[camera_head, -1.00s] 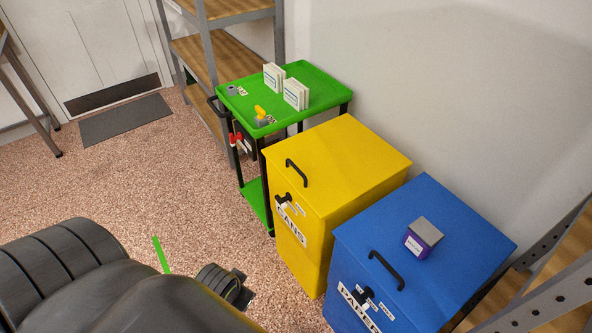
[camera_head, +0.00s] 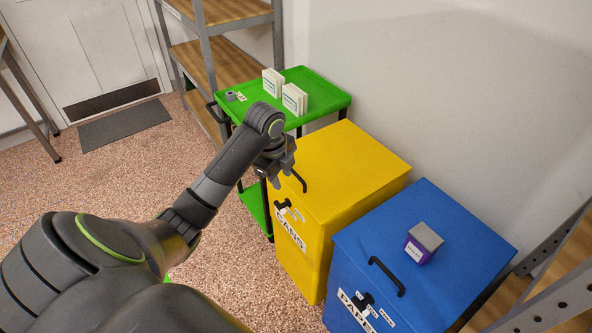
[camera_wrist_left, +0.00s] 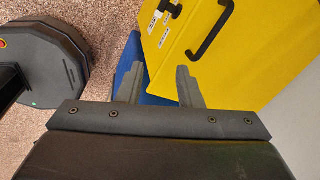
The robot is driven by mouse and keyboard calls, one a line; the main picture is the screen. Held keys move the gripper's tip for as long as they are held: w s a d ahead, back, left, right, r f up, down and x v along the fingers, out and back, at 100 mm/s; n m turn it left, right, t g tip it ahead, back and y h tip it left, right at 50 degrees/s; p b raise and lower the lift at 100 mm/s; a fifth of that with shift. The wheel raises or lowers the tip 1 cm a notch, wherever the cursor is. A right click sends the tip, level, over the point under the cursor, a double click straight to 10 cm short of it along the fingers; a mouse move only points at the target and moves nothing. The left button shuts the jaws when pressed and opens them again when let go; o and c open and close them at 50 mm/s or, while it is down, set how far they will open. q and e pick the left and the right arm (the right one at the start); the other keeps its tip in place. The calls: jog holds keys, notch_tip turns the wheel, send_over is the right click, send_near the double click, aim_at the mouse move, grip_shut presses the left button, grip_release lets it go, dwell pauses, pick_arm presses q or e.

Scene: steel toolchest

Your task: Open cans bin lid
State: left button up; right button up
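The yellow cans bin (camera_head: 345,170) stands in the middle, its flat lid closed. Its black lid handle (camera_head: 301,183) is near the front edge of the lid and partly hidden behind my left gripper. A black latch (camera_head: 282,205) sits on its front above the CANS label. My left gripper (camera_head: 284,168) hovers by the lid's front left corner, near the handle. In the left wrist view the gripper (camera_wrist_left: 158,84) is open with nothing between its fingers. The yellow bin (camera_wrist_left: 245,60) and handle (camera_wrist_left: 211,30) lie beyond and right of the fingers. My right gripper is not in view.
A blue bin (camera_head: 455,225) stands right of the yellow one, with a purple and grey box (camera_head: 424,243) on its lid. A green cart (camera_head: 320,84) with white boxes stands behind. Metal shelves flank both sides. The floor at left is clear.

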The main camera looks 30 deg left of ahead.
pick_arm(q)
jog(key=w+a+r+m, duration=0.35)
jog(key=w+r, duration=0.25)
jog(key=r, duration=0.4)
jog(key=m+b, duration=0.1)
jog(key=b, duration=0.4)
send_near(297, 175)
jog(key=shift+h, duration=0.3)
jog(key=x, duration=0.4)
jog(key=b+x, duration=0.1)
jog(key=x, duration=0.2)
jog(key=shift+a+f, duration=0.15)
jog(key=shift+a, duration=0.1)
jog(key=shift+w+f, duration=0.1)
jog(key=shift+f, duration=0.2)
grip_shut()
